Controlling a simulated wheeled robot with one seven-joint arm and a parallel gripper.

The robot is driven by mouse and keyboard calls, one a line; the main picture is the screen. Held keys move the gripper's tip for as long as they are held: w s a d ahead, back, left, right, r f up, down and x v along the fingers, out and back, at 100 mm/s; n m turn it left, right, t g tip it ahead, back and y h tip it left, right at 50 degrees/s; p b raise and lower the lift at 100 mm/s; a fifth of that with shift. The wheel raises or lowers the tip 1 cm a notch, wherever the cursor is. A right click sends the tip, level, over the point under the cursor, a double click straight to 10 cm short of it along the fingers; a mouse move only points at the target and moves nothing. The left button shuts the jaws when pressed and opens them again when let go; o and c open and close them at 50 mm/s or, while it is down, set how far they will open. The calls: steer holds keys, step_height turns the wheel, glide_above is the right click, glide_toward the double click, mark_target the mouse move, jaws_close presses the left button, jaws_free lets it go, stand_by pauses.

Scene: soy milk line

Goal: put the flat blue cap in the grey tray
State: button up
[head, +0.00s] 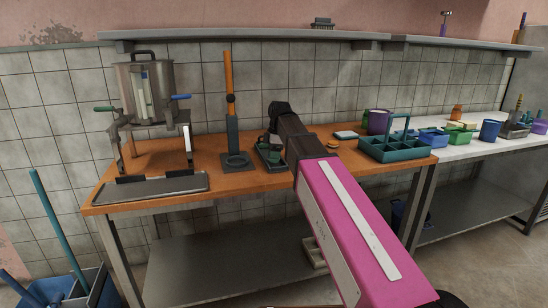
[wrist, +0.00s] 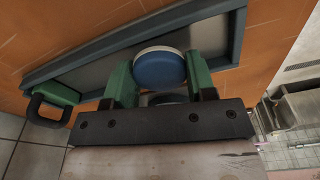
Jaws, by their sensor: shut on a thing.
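The flat blue cap (wrist: 159,68), round with a pale rim, sits between the two green fingers of my gripper (wrist: 155,82) in the wrist view. My gripper is shut on it. A grey tray (wrist: 88,78) with a darker blue-grey rim lies beneath the cap and fingers. I cannot tell whether the cap touches its floor. In the head view my gripper (head: 269,148) is over this narrow dark tray (head: 276,167) on the wooden table. My arm's end hides part of the tray, and the cap cannot be made out there.
A dark press stand with an orange lever (head: 229,85) stands just left of the gripper. A pot machine (head: 146,90) stands further left, behind a flat grey drip tray (head: 155,188). A teal divided caddy (head: 397,151) is to the right. Orange tabletop (head: 215,183) is bare at the front.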

steer(key=shift+f, duration=0.3)
steer(key=shift+f, duration=0.15)
steer(key=o, duration=0.9)
steer(key=r, duration=0.4)
steer(key=d+r, duration=0.1)
steer(key=r, duration=0.7)
steer(key=shift+d+r, duration=0.1)
steer(key=shift+d, duration=0.15)
